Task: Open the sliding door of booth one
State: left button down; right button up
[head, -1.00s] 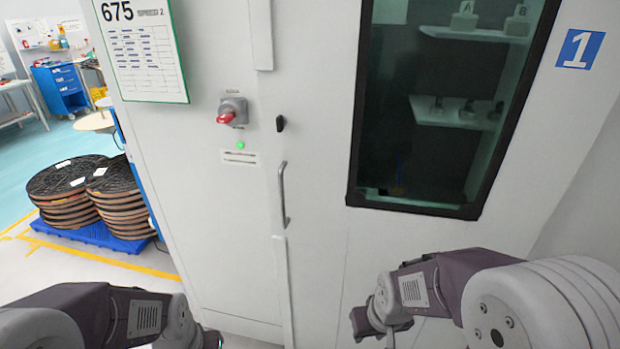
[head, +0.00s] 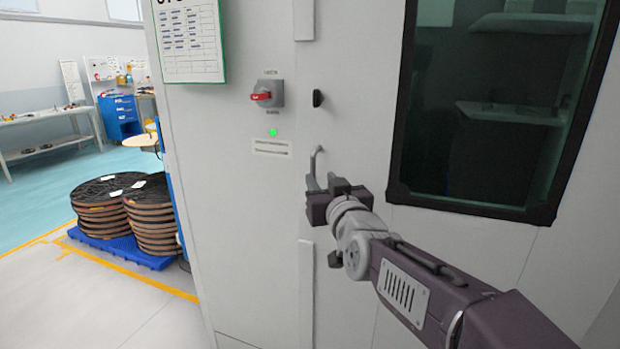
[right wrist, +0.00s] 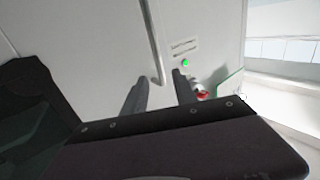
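The sliding door (head: 363,125) of the booth is white with a dark-framed window (head: 497,110); it looks closed. Its grey bar handle (head: 317,154) stands upright near the door's left edge; its lower part is hidden behind my right gripper (head: 325,181). In the right wrist view the handle (right wrist: 152,40) runs down into the space between the two fingers of my right gripper (right wrist: 160,80). The fingers are apart, with a gap on both sides of the bar. I cannot tell how deep the bar sits between them. My left gripper is out of view.
A paper chart (head: 190,45) hangs higher up. Stacked reels (head: 150,215) stand on a blue pallet (head: 125,250) at left, beside open floor.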

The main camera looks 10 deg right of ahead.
aim_at(314, 170)
jog(key=w, duration=0.8)
jog(key=shift+w+f, duration=0.1)
grip_shut()
dwell(1.0)
